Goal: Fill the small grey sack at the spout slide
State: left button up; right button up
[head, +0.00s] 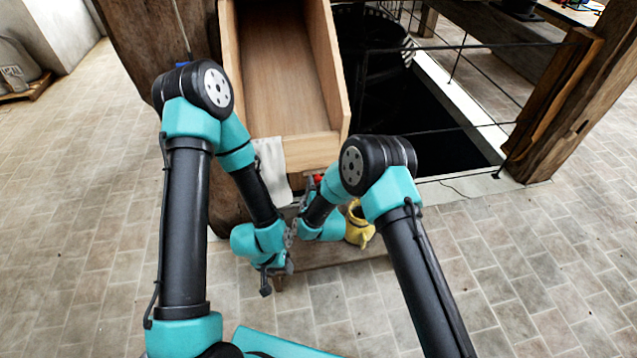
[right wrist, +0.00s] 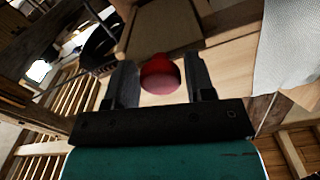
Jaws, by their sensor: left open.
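The wooden spout slide (head: 283,75) slopes down towards me in the head view. A red knob (head: 318,178) shows under its lower end. In the right wrist view the red knob (right wrist: 160,74) sits between the two fingers of my right gripper (right wrist: 160,80) and nearly fills the gap. I cannot tell whether the fingers press on it. In the head view the right gripper is mostly hidden by its own wrist. My left gripper (head: 278,268) is open and low in front of the spout, with nothing visible in it.
A pale cloth (head: 272,168) hangs at the spout's lower left corner. A yellow jug (head: 358,224) stands on a low wooden bench (head: 340,252), close to my right wrist. A dark floor opening with thin rails lies at the right.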

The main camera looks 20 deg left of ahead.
grip_shut()
jog(key=v, duration=0.7)
dwell(0.3)
jog(key=shift+s+d, duration=0.15)
jog(key=shift+o, duration=1.7)
grip_release()
